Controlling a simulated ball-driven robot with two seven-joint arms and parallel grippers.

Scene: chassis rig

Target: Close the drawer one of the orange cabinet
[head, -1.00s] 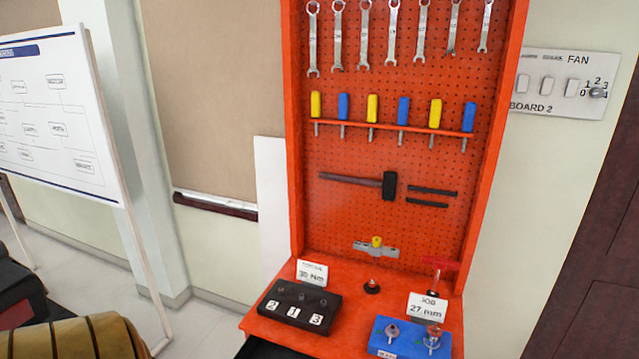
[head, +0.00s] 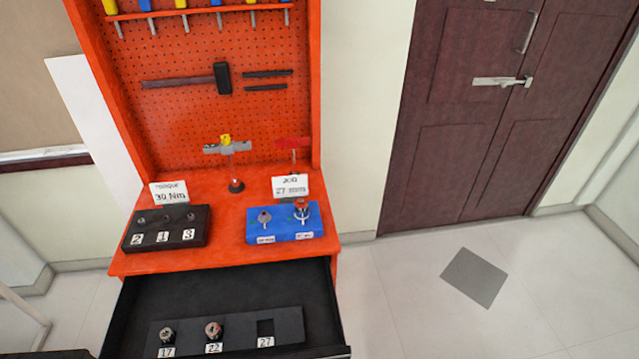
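The orange cabinet (head: 205,262) stands left of centre in the head view, with a pegboard back above its top. Its top drawer (head: 225,288) is pulled open toward me and is black inside. In the drawer lies a dark holder (head: 281,322) with places labelled 17, 22 and 27. Metal sockets stand at 17 (head: 167,335) and 22 (head: 213,331); the square at 27 is empty. The drawer's front edge is partly cut off at the bottom of the picture. Neither of my grippers shows in this view.
On the cabinet top are a black block (head: 166,228) numbered 2, 1, 3, a blue block (head: 285,224) with two fittings, and two small signs. A brown double door (head: 470,130) is at the right. The floor (head: 420,290) right of the cabinet is clear, with a grey square.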

